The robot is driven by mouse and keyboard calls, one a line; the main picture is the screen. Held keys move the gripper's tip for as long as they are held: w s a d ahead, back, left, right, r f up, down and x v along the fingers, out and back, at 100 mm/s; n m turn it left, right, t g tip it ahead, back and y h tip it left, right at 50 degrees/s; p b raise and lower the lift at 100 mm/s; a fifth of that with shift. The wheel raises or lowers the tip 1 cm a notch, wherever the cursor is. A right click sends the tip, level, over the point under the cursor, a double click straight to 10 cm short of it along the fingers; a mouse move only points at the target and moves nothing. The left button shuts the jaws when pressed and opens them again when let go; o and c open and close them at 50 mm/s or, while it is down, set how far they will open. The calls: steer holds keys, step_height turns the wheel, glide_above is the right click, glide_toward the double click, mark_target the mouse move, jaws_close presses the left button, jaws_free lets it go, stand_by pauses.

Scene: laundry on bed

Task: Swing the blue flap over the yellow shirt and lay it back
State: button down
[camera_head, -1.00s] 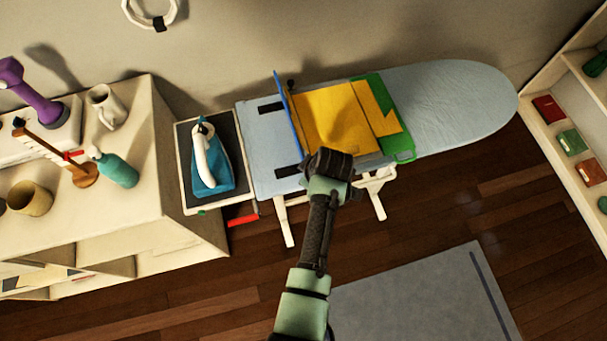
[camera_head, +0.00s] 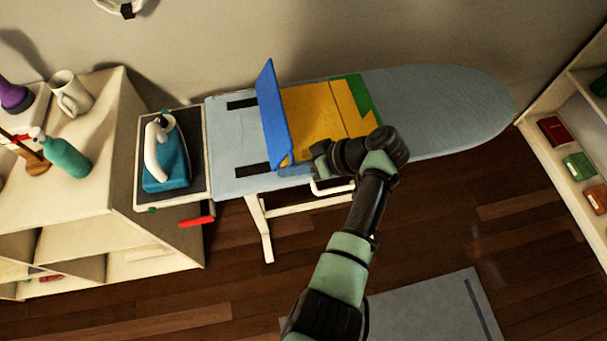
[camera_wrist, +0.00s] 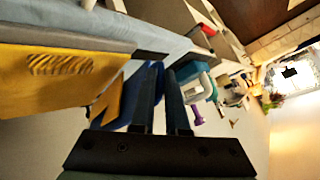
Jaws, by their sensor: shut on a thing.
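The blue flap (camera_head: 270,115) stands raised and tilted at the left edge of the yellow shirt (camera_head: 312,115). The shirt lies on the green folding board (camera_head: 357,92), with one piece folded over at its right. My gripper (camera_head: 297,165) is at the flap's near end, low beside the shirt's front left corner; my wrist hides part of that corner. In the wrist view my gripper (camera_wrist: 158,78) is shut on the flap's edge, with blue (camera_wrist: 112,108) showing around the dark fingers. The shirt (camera_wrist: 40,82) shows at the left there.
The board lies on a pale blue ironing board (camera_head: 440,105). Black strips (camera_head: 252,170) lie left of the flap. An iron (camera_head: 168,160) stands on the rest at the left end. A cabinet (camera_head: 80,220) is at left, a shelf (camera_head: 570,130) at right.

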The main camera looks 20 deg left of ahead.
steer(key=shift+w+d, duration=0.1)
stand_by(0.5)
steer(key=c, duration=0.9)
jaws_free()
steer(key=shift+f, duration=0.1)
steer(key=b+v, duration=0.2)
steer(key=v, duration=1.1)
steer(key=shift+f, duration=0.1)
